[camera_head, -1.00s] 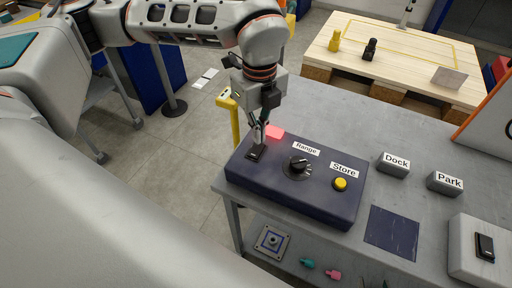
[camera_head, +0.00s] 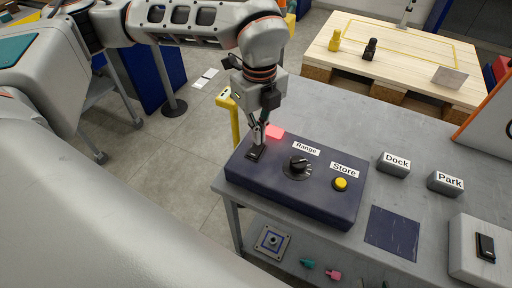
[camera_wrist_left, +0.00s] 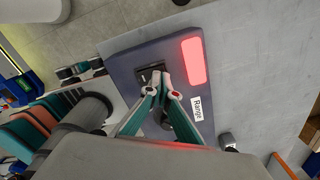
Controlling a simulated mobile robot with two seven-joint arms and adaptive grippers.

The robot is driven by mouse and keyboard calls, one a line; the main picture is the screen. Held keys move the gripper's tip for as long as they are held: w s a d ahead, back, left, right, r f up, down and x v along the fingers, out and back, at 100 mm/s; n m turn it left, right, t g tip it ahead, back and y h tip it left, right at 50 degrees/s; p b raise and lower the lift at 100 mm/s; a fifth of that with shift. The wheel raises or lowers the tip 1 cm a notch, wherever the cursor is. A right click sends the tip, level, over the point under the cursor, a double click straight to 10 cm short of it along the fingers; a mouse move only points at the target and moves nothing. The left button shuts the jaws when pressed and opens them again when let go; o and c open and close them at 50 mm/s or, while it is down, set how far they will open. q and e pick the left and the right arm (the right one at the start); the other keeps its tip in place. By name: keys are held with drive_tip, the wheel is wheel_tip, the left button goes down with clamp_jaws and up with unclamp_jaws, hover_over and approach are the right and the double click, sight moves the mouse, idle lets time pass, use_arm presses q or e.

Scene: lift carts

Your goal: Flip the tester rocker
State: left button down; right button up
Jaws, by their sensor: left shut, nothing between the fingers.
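The tester (camera_head: 300,205) is a dark blue box on the grey bench. Its black rocker (camera_head: 255,154) sits at the box's left end, beside a lit red lamp (camera_head: 275,132). My left gripper (camera_head: 259,143) is shut and empty, pointing down with its fingertips at the rocker's far end. In the left wrist view, the fingertips (camera_wrist_left: 160,76) cover part of the rocker (camera_wrist_left: 146,77); I cannot tell whether they press on it. The red lamp (camera_wrist_left: 193,61) glows there too. My right gripper is not in view.
The tester also carries a black Range knob (camera_head: 298,166) and a yellow Store button (camera_head: 340,184), both close by. Dock (camera_head: 394,168) and Park (camera_head: 444,185) blocks stand to the right. A grey box with another black rocker (camera_head: 486,246) stands at the lower right.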

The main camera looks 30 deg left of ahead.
use_arm(q)
drive_tip(key=shift+f+b, duration=0.45)
drive_tip(key=shift+f, duration=0.5)
idle(0.4)
drive_tip(key=shift+r+p, duration=0.85)
drive_tip(key=shift+r, duration=0.55)
drive_tip(key=shift+r+p, duration=1.25)
drive_tip(key=shift+r, duration=0.95)
